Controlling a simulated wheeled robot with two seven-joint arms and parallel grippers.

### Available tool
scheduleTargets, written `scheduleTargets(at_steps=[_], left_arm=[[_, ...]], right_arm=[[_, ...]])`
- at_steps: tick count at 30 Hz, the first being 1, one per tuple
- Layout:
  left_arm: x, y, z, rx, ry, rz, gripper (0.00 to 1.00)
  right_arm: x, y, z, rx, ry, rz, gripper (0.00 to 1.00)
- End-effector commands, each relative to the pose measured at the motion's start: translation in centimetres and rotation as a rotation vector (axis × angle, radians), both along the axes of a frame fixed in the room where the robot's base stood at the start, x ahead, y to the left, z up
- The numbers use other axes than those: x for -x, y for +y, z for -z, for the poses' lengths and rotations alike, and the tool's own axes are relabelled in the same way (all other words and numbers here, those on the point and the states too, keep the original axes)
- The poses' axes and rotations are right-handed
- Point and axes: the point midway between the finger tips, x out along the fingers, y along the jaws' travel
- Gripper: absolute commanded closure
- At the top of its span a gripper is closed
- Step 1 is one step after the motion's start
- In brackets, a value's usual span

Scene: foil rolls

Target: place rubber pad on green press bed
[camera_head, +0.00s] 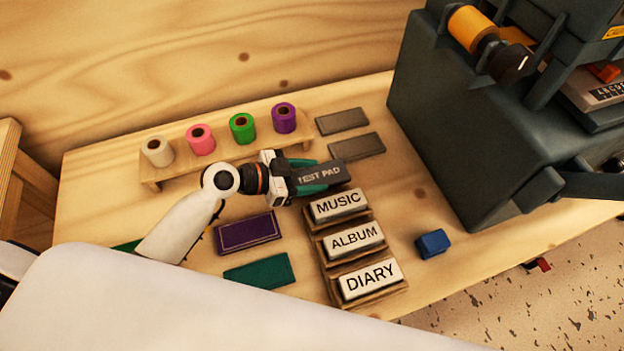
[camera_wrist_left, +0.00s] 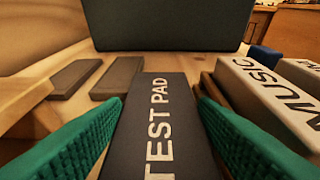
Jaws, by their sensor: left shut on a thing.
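My left gripper (camera_head: 318,177) is shut on a dark grey block lettered TEST PAD (camera_head: 337,172), which looks like the rubber pad. In the left wrist view the pad (camera_wrist_left: 158,125) lies between the green ribbed fingers, lettering up, pointing away from me. In the head view it is just behind the MUSIC block; a gap below it cannot be judged. A large dark green-grey press (camera_head: 440,125) stands at the right. I cannot make out a clearly green bed on it. My right gripper is not in view.
Two grey slabs (camera_head: 342,122) lie behind the pad. A wooden rack (camera_head: 150,174) holds several coloured rolls. MUSIC (camera_head: 338,204), ALBUM and DIARY blocks sit in wooden trays. A blue block (camera_head: 432,243), purple book (camera_head: 248,233) and green book (camera_head: 259,272) lie nearby.

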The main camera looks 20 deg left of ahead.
Motion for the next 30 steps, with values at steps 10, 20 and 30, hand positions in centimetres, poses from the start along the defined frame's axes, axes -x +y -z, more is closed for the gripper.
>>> scheduleTargets(at_steps=[10,20,30], left_arm=[[0.0,0.0,2.5,0.000,0.000,-0.001,0.70],[0.0,0.0,2.5,-0.001,0.001,-0.001,0.37],[1.9,2.8,1.3,-0.004,0.001,0.000,0.37]], right_arm=[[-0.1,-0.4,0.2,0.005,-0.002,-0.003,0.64],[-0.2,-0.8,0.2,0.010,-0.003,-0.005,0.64],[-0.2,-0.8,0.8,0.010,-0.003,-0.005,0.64]])
